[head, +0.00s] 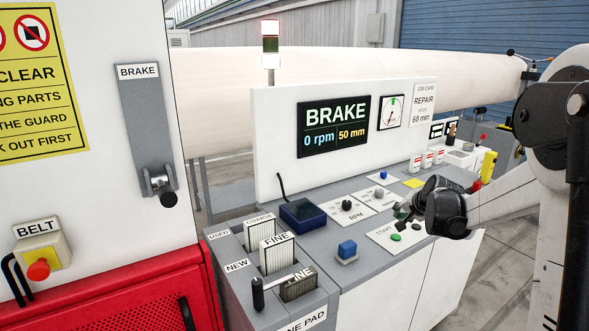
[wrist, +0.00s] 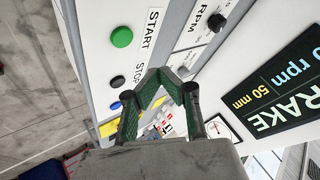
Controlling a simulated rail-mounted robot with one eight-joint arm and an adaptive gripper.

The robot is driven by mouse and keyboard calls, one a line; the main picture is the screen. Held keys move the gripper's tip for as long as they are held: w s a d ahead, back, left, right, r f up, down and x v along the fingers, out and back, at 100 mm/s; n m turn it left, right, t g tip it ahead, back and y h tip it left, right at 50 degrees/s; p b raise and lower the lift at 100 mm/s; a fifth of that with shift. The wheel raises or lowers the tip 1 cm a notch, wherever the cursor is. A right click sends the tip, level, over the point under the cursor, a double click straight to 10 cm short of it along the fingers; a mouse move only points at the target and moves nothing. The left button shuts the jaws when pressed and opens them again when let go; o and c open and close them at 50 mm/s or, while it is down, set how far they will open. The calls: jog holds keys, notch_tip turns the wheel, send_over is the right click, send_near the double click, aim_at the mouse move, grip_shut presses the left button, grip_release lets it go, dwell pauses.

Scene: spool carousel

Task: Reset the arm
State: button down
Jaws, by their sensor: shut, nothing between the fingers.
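My gripper (head: 403,212) is at the right of the head view, over the control desk (head: 343,269) near the START/STOP panel. In the wrist view my gripper (wrist: 158,74) has its two green fingers shut together at the tips, with nothing between them. The green START button (wrist: 122,37) and a black button (wrist: 117,81) beside the STOP label lie left of the fingers in that view. The gripper appears apart from the buttons, though the exact gap cannot be told.
The upright screen (head: 333,127) reads BRAKE, 0 rpm, 50 mm. A brake lever (head: 160,183) and a red BELT button (head: 38,269) are at left. Pads stand in the desk's slots, including a FINE pad (head: 277,253). A blue box (head: 303,214) and RPM knob (head: 347,205) are nearby.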

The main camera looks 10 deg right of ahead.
jog(key=s+a+r+n+g+b, duration=0.1)
jog(key=s+a+r+n, duration=0.1)
jog(key=s+a+r, duration=0.45)
jog(key=s+a+r+n, duration=0.25)
jog(key=s+a, duration=0.55)
jog(key=s, duration=0.4)
jog(key=s+a+f+n, duration=0.1)
jog(key=s+a+n, duration=0.1)
jog(key=s, duration=0.9)
jog(key=s+a+f+n+g, duration=0.1)
jog(key=s+a, duration=0.4)
jog(key=s, duration=0.6)
jog(key=shift+a+f+n+b, duration=0.2)
jog(key=shift+f+n+b, duration=0.3)
jog(key=shift+f, duration=0.25)
